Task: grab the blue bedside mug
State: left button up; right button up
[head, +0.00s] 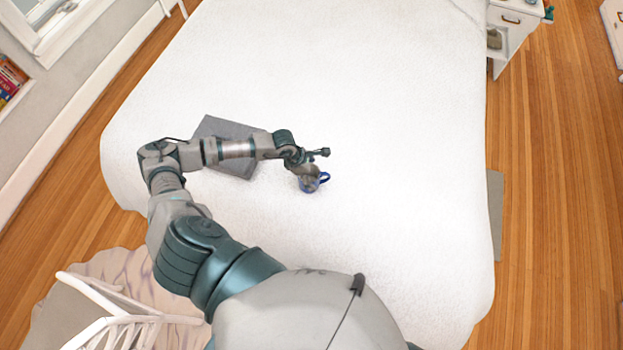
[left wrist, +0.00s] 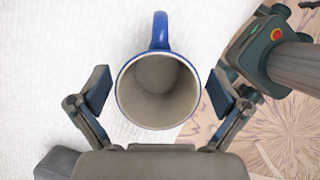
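The blue mug (head: 310,184) is on the white bed, partly covered by my left gripper (head: 308,162) in the head view. In the left wrist view the mug (left wrist: 157,85) shows from above, with a blue outside, a pale grey empty inside and its blue handle pointing to the top of the picture. My left gripper (left wrist: 158,92) is open, with one finger on each side of the mug. A gap shows between each fingertip and the mug's wall. My right gripper is not in view.
The white bed (head: 400,130) is broad and mostly clear. A grey flat item (head: 228,130) lies on it under my left forearm. A white nightstand (head: 512,22) stands at the top right. A white chair (head: 115,318) is at the lower left.

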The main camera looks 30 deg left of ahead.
pick_arm(q)
jog(key=shift+a, duration=0.35)
jog(key=c, duration=1.3)
jog(key=shift+o, duration=0.2)
jog(key=shift+d+r, duration=0.1)
